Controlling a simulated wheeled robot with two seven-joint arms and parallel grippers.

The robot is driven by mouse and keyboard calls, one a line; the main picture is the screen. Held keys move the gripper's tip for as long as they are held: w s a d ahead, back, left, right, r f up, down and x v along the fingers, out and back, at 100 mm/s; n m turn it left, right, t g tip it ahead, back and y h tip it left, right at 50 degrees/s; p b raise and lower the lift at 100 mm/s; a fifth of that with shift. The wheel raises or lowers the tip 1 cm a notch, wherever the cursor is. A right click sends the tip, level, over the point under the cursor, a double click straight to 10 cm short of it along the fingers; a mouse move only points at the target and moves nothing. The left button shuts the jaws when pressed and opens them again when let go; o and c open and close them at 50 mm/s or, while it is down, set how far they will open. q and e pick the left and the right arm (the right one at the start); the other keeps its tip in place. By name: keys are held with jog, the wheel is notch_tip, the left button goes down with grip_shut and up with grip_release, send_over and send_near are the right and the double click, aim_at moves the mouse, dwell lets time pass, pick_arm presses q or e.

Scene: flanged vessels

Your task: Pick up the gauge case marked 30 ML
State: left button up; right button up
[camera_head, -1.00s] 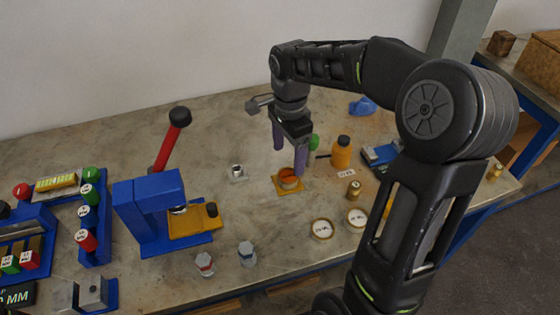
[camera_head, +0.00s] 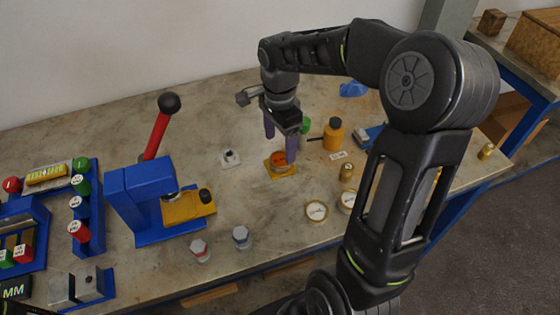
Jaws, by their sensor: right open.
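Two round cream-faced gauge cases with brass-coloured rims lie flat on the bench right of centre. One round case (camera_head: 317,211) is fully visible; the other round case (camera_head: 347,200) is partly hidden behind my right arm. Their lettering is too small to read, so I cannot tell which is marked 30 ML. My right gripper (camera_head: 280,139) is open, its purple fingers pointing down. It is up and left of both cases in the picture, at an orange-topped part on a yellow base (camera_head: 280,166). I see nothing between the fingers. My left gripper is out of view.
A blue press (camera_head: 141,200) with a red lever stands left of centre. An orange bottle (camera_head: 333,134), a small brass piece (camera_head: 347,171) and a white tag (camera_head: 338,155) are near the cases. Two small capped jars (camera_head: 240,237) stand at the front. Bare bench lies between jars and cases.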

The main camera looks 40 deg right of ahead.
aim_at(280, 158)
jog(key=shift+f+p, duration=0.35)
jog(key=shift+f, duration=2.3)
jog(key=shift+s, duration=0.1)
jog(key=shift+c, duration=0.4)
grip_shut()
